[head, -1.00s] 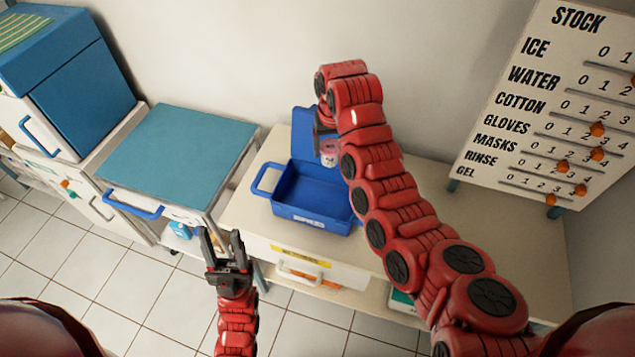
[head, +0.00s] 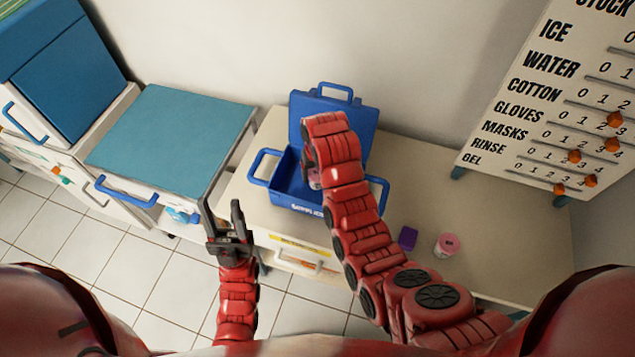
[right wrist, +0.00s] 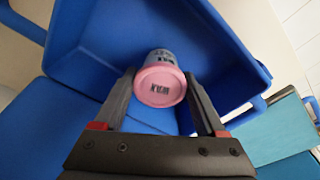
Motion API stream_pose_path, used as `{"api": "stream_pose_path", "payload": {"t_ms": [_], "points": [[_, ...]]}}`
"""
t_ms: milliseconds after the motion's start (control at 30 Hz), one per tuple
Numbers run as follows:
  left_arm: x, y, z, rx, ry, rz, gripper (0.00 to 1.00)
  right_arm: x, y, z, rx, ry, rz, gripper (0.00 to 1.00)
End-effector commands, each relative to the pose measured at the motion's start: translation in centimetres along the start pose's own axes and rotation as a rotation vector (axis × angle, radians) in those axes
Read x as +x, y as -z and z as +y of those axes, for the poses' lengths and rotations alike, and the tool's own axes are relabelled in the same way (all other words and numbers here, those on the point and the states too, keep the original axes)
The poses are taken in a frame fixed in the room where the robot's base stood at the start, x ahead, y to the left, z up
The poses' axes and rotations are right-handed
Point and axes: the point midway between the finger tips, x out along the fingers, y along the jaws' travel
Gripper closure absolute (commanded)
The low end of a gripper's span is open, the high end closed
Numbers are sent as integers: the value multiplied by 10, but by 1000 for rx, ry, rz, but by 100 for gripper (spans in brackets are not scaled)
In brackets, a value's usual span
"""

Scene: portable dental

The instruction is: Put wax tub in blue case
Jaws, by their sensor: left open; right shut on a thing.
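The blue case (head: 283,178) stands open on the counter, lid raised at the back. My right gripper (right wrist: 160,100) is shut on a small tub with a pink lid (right wrist: 158,86), taken as the wax tub; its lid print is hard to read. The right wrist view shows the tub in front of the case's blue interior; I cannot tell whether it touches the floor. In the head view my right arm hides most of the tub and part of the case. My left gripper (head: 228,228) is open and empty, in front of the counter's left end.
A purple box (head: 407,238) and another pink-lidded tub (head: 446,245) sit on the counter (head: 500,225), right of my right arm. A teal-topped cart (head: 170,140) stands to the left. A stock board (head: 550,110) stands at the right.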

Motion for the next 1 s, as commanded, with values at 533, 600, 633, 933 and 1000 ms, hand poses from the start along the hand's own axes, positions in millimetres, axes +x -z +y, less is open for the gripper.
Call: {"api": "stream_pose_path", "payload": {"t_ms": [533,600,633,933,1000], "points": [[8,1,0,0,0,0,50,34,-4,0,1,0,1,84],[6,1,0,0,0,-1,50,37,-4,0,1,0,1,84],[6,1,0,0,0,0,50,36,-4,0,1,0,0,25],[7,1,0,0,0,-1,50,35,-4,0,1,0,0,0],[7,1,0,0,0,0,50,35,-4,0,1,0,0,0]]}}
